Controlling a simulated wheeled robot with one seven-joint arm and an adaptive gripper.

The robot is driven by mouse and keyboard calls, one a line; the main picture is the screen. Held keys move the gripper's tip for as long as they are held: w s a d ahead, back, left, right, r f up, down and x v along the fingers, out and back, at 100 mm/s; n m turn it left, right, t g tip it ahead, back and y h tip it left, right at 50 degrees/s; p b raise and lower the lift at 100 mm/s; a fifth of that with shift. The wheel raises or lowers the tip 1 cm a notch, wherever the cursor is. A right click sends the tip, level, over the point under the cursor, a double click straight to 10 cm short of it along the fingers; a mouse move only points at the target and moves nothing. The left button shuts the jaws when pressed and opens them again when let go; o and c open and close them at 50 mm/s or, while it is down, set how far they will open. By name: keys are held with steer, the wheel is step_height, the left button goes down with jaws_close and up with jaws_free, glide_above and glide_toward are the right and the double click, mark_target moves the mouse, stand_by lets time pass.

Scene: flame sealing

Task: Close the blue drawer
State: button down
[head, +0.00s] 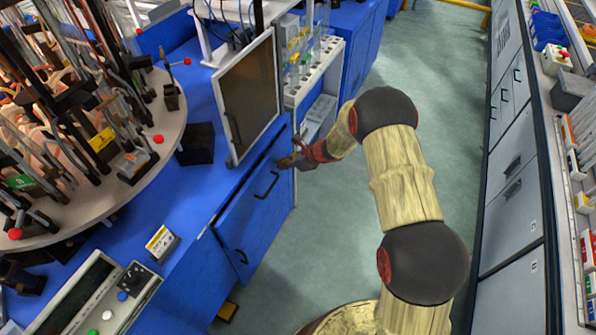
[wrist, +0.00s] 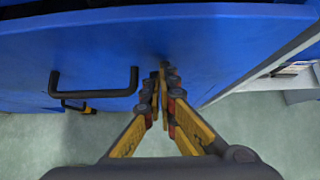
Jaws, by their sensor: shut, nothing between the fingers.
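The blue drawer (head: 258,204) is in the front of the blue bench in the head view, with a dark gap along its top edge. Its blue front (wrist: 215,50) fills the upper part of the wrist view. A black handle (head: 268,185) is on this front; it also shows left of my fingers in the wrist view (wrist: 95,92). My gripper (head: 287,162) is at the upper right end of the drawer front. In the wrist view my gripper (wrist: 162,78) is shut and empty, its tips at or very close to the blue front; contact is unclear.
A framed dark panel (head: 250,95) stands on the blue bench above the drawer. A white rack (head: 315,75) with bottles is behind my gripper. A round table (head: 90,190) with many rods is at left. Grey cabinets (head: 515,150) line the right. The green floor (head: 340,250) between is clear.

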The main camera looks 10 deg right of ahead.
steer(key=shift+w+a, duration=0.8)
steer(key=shift+a, duration=0.3)
steer(key=shift+w+a, duration=0.15)
steer(key=shift+r, duration=0.1)
